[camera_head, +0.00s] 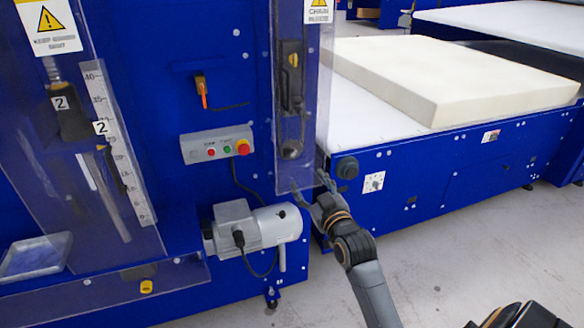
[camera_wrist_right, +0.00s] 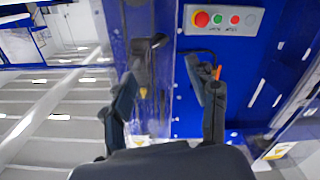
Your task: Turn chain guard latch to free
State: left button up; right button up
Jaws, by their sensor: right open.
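The clear chain guard (camera_head: 318,110) stands upright over a narrow channel on the blue machine, below a yellow warning sign. Behind it are a dark elongated fitting (camera_head: 291,75) and a dark round part (camera_head: 291,149); I cannot tell which, if either, is the latch or how it is turned. My right gripper (camera_head: 311,187) is open and empty at the guard's lower end, below the round part. In the right wrist view its fingers (camera_wrist_right: 165,72) are spread, with the blue machine face beyond them. I see no contact. My left gripper is not in view.
A grey control box (camera_head: 217,145) with buttons and a grey motor (camera_head: 250,228) are left of my right gripper. An orange lever (camera_head: 202,92) is above the box. A foam block (camera_head: 450,75) lies on the white conveyor at right. The floor (camera_head: 470,250) there is clear.

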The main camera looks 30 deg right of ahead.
aim_at(290, 155)
jog(key=w+d, duration=0.1)
jog(key=w, duration=0.3)
jog(key=w+d+n+p, duration=0.1)
jog(key=w, duration=0.3)
jog(key=w+d+n+p, duration=0.1)
jog(key=w, duration=0.4)
jog(key=shift+w, duration=0.1)
jog(key=c, duration=1.1)
jog(key=shift+c, duration=0.2)
